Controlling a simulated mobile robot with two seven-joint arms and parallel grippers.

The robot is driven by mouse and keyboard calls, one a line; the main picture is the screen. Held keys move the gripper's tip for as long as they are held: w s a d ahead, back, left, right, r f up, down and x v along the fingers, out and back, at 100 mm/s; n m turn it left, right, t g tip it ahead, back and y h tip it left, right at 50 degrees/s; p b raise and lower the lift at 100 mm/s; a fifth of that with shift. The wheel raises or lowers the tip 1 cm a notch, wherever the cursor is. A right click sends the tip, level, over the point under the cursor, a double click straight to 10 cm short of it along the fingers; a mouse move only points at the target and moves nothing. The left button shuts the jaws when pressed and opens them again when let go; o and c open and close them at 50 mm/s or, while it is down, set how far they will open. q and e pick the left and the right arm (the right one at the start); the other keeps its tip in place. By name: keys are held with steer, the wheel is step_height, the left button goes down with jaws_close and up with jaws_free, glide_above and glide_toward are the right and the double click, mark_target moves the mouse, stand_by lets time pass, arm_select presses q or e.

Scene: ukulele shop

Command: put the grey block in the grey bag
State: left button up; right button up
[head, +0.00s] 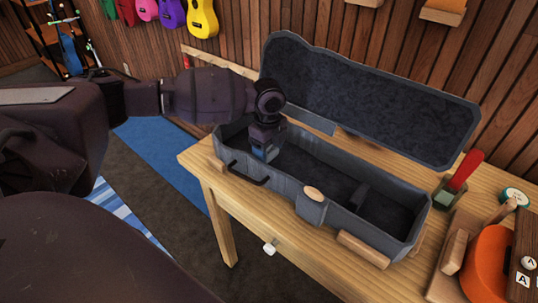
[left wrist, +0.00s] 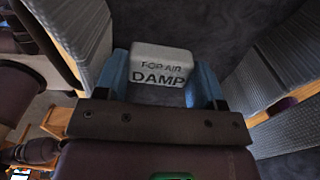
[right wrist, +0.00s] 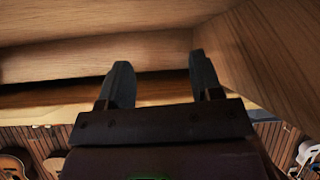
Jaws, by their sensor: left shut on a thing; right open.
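The grey bag (head: 320,203) is an open grey instrument case on the wooden table, its lid (head: 365,100) raised at the back. My left gripper (head: 264,152) reaches down into the case's left end. In the left wrist view its blue fingers are shut on the grey block (left wrist: 160,64), a pale grey piece with dark lettering ending in "DAMP". The block is between the case walls, over the dark lining; I cannot tell if it touches the floor. In the head view the gripper hides it. My right gripper (right wrist: 160,80) is open and empty, near wooden surfaces.
A small dark divider (head: 357,195) stands inside the case. Wooden blocks (head: 363,249) sit against its outside. To the right are a red-handled tool (head: 465,170), a green-and-white roll (head: 515,197) and an orange object (head: 487,265). The case's right part is clear.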

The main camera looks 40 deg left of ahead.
arm_select(q)
step_height(320, 180, down, 3)
steer(key=shift+r, duration=0.2)
arm_select(e)
steer(key=shift+s+f, duration=0.15)
steer(key=shift+f, duration=0.3)
steer(key=shift+r, duration=0.15)
arm_select(q)
steer(key=shift+r, duration=0.1)
steer(key=shift+f, duration=0.2)
steer(key=o, duration=0.6)
arm_select(e)
steer(key=shift+d, duration=0.1)
